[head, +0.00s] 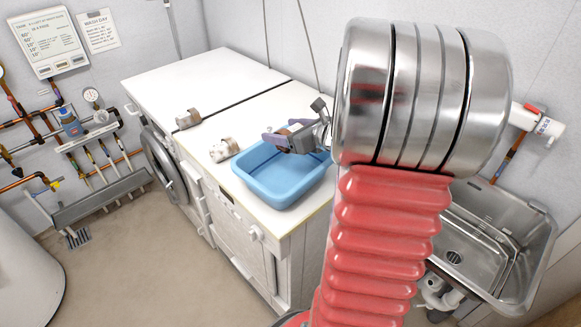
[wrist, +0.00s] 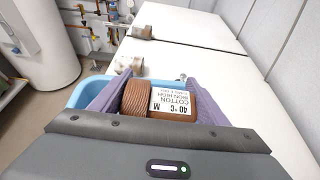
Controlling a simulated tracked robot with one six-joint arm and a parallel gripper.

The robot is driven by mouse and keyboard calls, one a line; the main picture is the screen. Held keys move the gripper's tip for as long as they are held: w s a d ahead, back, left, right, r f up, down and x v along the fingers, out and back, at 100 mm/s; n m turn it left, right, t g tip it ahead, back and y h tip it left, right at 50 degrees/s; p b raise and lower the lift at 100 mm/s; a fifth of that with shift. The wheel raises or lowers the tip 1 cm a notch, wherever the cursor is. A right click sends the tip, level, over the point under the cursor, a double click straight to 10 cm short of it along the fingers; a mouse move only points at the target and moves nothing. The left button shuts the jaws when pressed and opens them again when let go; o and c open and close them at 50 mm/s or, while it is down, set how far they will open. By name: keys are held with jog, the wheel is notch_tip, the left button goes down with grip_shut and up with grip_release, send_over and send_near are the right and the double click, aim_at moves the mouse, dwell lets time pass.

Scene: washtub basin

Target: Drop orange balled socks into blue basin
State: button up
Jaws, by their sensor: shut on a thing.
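My gripper (head: 286,134) is over the blue basin (head: 247,184), near its back right side in the head view. In the wrist view its two purple-grey fingers (wrist: 155,88) are shut on rust-orange balled socks (wrist: 136,98), ribbed, with a white label reading "40 °C cotton". The socks are hard to make out in the head view. The basin stands on the white worktop; its blue rim also shows in the wrist view (wrist: 85,92), below and beyond the socks. Part of the basin is hidden by my gripper.
A white-and-brown bundle (head: 223,150) lies on the worktop just left of the basin. A brown bundle (head: 188,118) lies farther left. A metal sink (head: 490,243) is at the right, partly behind my arm. The back of the worktop (head: 190,75) is clear.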

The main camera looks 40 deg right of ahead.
jog(key=o, duration=1.2)
jog(key=shift+s+r, duration=0.1)
jog(key=v, duration=1.3)
jog(key=shift+s, duration=0.25)
